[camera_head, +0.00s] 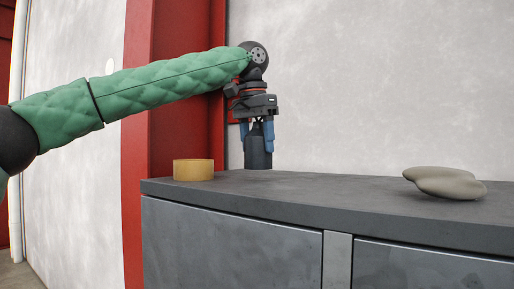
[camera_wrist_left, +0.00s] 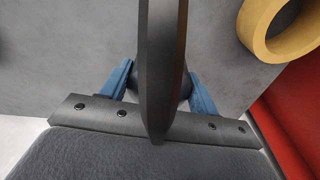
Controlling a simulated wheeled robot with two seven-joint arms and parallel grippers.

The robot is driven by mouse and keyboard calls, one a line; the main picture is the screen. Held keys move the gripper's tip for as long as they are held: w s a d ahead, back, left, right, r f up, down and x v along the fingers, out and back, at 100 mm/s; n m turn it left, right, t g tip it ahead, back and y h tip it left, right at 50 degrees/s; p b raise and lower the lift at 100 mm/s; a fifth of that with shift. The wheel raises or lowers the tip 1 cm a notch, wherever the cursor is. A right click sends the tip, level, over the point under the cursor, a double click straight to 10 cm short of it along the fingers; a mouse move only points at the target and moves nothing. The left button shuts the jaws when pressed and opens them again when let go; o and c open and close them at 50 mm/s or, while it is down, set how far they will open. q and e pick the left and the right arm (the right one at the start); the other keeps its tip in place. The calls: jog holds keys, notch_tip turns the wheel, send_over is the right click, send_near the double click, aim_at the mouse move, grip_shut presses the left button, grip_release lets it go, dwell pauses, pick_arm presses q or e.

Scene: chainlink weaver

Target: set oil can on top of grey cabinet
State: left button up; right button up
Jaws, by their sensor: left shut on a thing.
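The dark grey oil can (camera_head: 258,156) is upright at the back left of the grey cabinet (camera_head: 232,247), at its top surface. My left gripper (camera_head: 257,136) points down and is shut on the can with its blue fingers on either side. I cannot tell whether the can's base touches the cabinet top. In the left wrist view the can (camera_wrist_left: 163,60) fills the middle as a tall dark shape between the blue fingers, with the cabinet top (camera_wrist_left: 60,60) behind it. My right gripper is not in view.
A yellow tape-like ring (camera_head: 193,170) sits at the cabinet's left end, near the can; it also shows in the left wrist view (camera_wrist_left: 252,30). A smooth beige stone-like object (camera_head: 446,183) lies at the right. The middle of the top is clear. A pale wall (camera_head: 380,80) stands behind.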

pick_arm(q)
jog(key=shift+f+p, duration=0.55)
jog(key=shift+f, duration=0.25)
jog(key=shift+s+f, duration=0.2)
jog(key=shift+f, duration=0.3)
jog(key=shift+w, duration=0.1)
jog(key=shift+f, duration=0.1)
jog(key=o, duration=1.2)
jog(key=shift+c, duration=0.2)
